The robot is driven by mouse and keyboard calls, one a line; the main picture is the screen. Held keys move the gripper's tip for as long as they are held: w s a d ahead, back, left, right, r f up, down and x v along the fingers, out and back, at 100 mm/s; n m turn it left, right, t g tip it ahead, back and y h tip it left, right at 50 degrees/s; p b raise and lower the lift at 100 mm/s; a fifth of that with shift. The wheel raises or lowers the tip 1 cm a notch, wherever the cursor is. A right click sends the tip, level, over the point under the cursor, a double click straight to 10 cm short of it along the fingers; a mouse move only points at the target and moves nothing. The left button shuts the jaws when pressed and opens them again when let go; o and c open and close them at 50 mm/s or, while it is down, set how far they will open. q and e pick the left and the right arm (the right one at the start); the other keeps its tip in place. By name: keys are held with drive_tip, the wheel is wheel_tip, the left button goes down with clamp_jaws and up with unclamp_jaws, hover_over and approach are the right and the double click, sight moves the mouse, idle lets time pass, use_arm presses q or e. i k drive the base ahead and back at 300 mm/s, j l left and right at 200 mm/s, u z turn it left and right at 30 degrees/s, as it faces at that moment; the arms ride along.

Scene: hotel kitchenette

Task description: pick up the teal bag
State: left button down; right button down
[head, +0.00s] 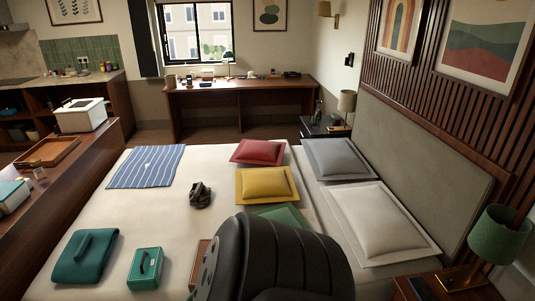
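A soft, flat teal piece with a strap-like strip across its top, which looks like the teal bag (78,268), lies on the near left of the bed. Just right of it, apart, stands a teal-green box (145,269) with a dark handle on top. Neither of my grippers shows in the head view. A large black rounded part, which looks like my own arm, fills the bottom middle and hides some of the bed.
The bed (128,210) also holds a striped cloth (146,166), a dark crumpled item (200,195), and red (259,151), yellow (265,184) and green (284,217) cushions. A wooden counter (60,198) runs along the left. Bed space above the teal pieces is clear.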

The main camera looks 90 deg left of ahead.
sight(145, 273)
drive_tip(key=u, duration=3.85)
